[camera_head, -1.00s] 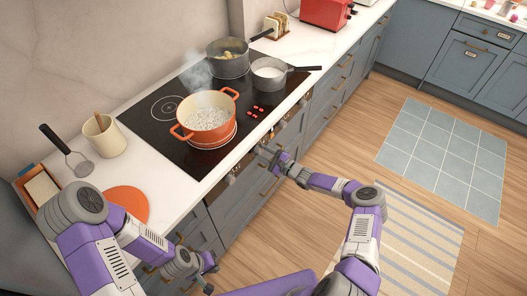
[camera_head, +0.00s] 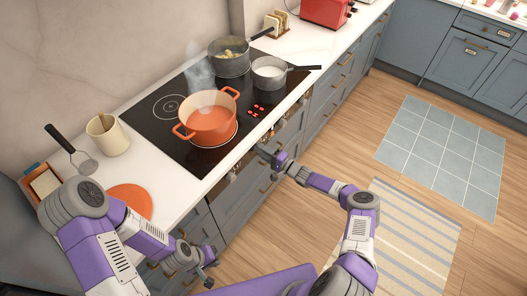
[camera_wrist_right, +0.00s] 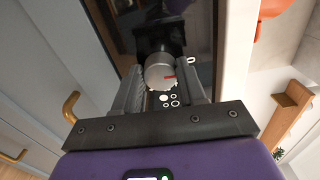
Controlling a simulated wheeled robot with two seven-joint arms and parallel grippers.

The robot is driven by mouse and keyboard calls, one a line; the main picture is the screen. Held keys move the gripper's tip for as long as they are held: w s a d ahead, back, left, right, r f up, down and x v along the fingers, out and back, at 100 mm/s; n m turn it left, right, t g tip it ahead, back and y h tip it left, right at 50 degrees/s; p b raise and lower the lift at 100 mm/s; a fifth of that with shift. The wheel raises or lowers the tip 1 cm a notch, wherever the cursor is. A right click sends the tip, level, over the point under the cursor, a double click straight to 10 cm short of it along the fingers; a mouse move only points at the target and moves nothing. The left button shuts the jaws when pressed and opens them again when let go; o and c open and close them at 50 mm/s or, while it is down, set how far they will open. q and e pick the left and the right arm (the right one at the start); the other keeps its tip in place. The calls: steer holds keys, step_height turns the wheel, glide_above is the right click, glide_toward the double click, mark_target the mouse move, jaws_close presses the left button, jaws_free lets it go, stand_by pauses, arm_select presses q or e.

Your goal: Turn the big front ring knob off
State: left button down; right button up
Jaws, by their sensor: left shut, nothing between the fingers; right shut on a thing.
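The silver ring knob (camera_wrist_right: 160,72) with a red mark sits between the two fingers of my right gripper (camera_wrist_right: 160,88) in the right wrist view. A small printed burner diagram shows just below it. In the head view my right gripper (camera_head: 266,152) is at the front panel of the hob, and its fingers hide the knob there. An orange pot (camera_head: 209,122) stands on the big front ring of the black hob (camera_head: 165,130), with no white foam showing inside. My left gripper (camera_head: 208,262) is shut and empty, low in front of the drawers.
A grey pot (camera_head: 232,66) and a white-filled saucepan (camera_head: 268,78) stand on the hob's other rings. Red displays (camera_head: 262,109) glow on the hob. A utensil crock (camera_head: 108,135) and an orange round board (camera_head: 130,199) are on the counter.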

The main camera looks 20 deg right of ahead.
steer(key=shift+n, duration=0.4)
steer(key=o, duration=1.1)
steer(key=shift+c, duration=0.2)
steer(key=shift+d, duration=0.1)
steer(key=p+v, duration=0.1)
steer(key=v, duration=0.6)
steer(key=shift+s, duration=0.25)
steer(key=shift+d, duration=0.1)
